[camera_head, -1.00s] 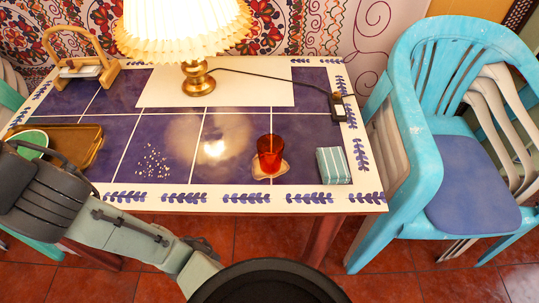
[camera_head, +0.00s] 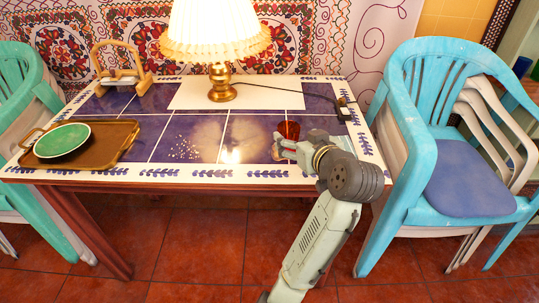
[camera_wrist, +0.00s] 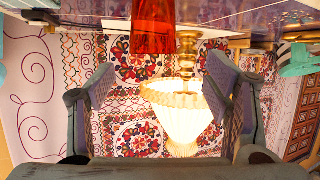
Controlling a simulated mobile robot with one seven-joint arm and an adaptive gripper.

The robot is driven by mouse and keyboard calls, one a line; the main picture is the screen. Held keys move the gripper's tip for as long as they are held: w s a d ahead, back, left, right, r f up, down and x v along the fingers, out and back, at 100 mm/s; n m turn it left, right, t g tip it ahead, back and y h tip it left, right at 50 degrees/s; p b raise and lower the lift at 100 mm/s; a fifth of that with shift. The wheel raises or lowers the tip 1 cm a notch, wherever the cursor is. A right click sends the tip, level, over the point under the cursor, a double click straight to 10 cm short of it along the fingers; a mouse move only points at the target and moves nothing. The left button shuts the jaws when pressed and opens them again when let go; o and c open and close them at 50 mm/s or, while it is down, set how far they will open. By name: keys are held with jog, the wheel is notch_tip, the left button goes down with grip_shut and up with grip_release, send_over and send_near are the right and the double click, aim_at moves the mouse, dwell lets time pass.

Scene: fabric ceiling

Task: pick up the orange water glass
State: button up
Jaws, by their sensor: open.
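The orange-red water glass (camera_head: 289,129) stands on the tiled table (camera_head: 195,174) toward its right side. My arm hides its lower part in the head view. In the wrist view, which is upside down, the glass (camera_wrist: 153,28) is at the top centre, cut off by the edge. My gripper (camera_head: 284,148) is at the near side of the glass, low over the table. In the wrist view my gripper (camera_wrist: 162,72) is open, with its fingers wide apart to either side of the glass's column. Nothing is held. Contact with the glass cannot be seen.
A brown tray (camera_head: 112,146) with a green bowl (camera_head: 61,140) is at left. A wooden handled holder (camera_head: 123,72) stands back left. Blue chairs (camera_head: 440,130) stand right.

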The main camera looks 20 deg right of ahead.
aim_at(293, 138)
jog(key=shift+s+d+f+g, duration=0.15)
jog(key=shift+d+f, duration=0.1)
jog(key=shift+f, duration=0.25)
jog(key=shift+s+d+f+g, duration=0.1)
jog(key=shift+d+f+g, duration=0.1)
jog(key=shift+f, duration=0.25)
jog(key=x, duration=0.4)
jog(key=shift+r+p, duration=0.1)
jog(key=shift+p, duration=0.3)
jog(key=shift+p+x, duration=0.85)
jog(key=shift+x, duration=2.15)
jog(key=shift+s+d, duration=0.1)
jog(key=shift+c, duration=0.3)
jog(key=c, duration=1.3)
